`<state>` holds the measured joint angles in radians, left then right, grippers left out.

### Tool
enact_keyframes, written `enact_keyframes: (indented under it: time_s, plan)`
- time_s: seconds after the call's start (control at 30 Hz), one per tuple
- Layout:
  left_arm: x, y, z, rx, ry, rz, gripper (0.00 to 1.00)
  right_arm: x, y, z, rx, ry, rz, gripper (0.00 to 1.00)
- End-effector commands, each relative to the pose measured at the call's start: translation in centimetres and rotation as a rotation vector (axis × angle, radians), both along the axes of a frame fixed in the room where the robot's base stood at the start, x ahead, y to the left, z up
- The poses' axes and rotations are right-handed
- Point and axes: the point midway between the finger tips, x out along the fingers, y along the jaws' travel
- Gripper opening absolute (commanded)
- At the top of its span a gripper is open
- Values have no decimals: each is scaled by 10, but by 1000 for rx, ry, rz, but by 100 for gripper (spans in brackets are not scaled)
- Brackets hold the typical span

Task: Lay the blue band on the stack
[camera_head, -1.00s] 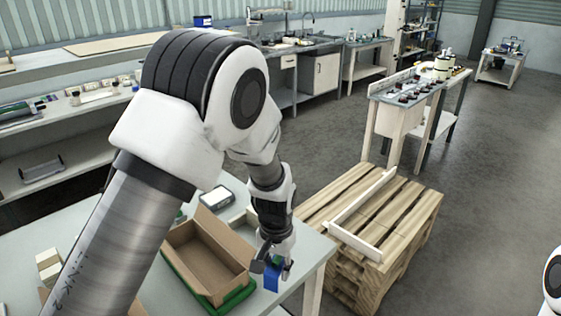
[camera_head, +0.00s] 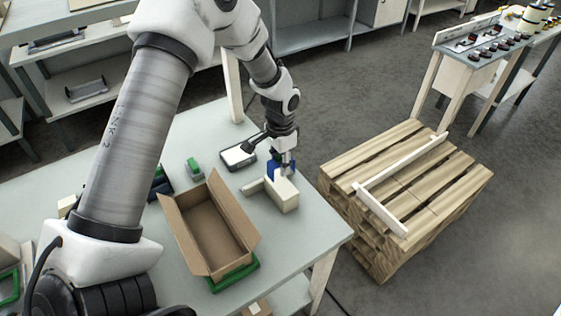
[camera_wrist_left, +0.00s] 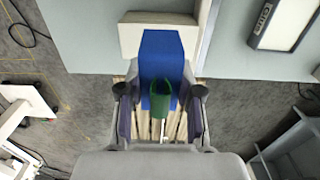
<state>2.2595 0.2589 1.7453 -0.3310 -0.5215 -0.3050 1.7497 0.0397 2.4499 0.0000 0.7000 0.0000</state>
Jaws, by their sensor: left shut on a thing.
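My left gripper (camera_head: 284,160) points down above the grey table. It is shut on a blue band (camera_head: 275,168), which shows as a broad blue strip (camera_wrist_left: 160,60) between the fingers in the wrist view. A small green piece (camera_wrist_left: 160,97) also shows between the fingers there. A cream block (camera_head: 286,198) with a lower arm to its left stands on the table just below the band; it lies behind the band in the wrist view (camera_wrist_left: 130,38). I cannot tell whether band and block touch. A stack of wooden pallets (camera_head: 400,195) stands right of the table. My right gripper is not in view.
An open cardboard box (camera_head: 192,243) on a green tray (camera_head: 235,277) stands left of the block. A dark-framed device (camera_head: 238,156) and a small green item (camera_head: 194,168) lie farther back. A white L-shaped frame lies on the pallets. The table's right edge is close.

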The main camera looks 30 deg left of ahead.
Motion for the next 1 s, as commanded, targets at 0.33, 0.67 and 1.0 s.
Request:
enact_keyframes:
  time_s: [0.33, 0.67, 1.0]
  plan:
    - [0, 0, -28, 0, 0, 0, 21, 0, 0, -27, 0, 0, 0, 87]
    - [0, 0, -52, 0, 0, 0, 21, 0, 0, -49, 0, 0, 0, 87]
    - [-1, 0, -75, 0, 0, 0, 22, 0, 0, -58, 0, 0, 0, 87]
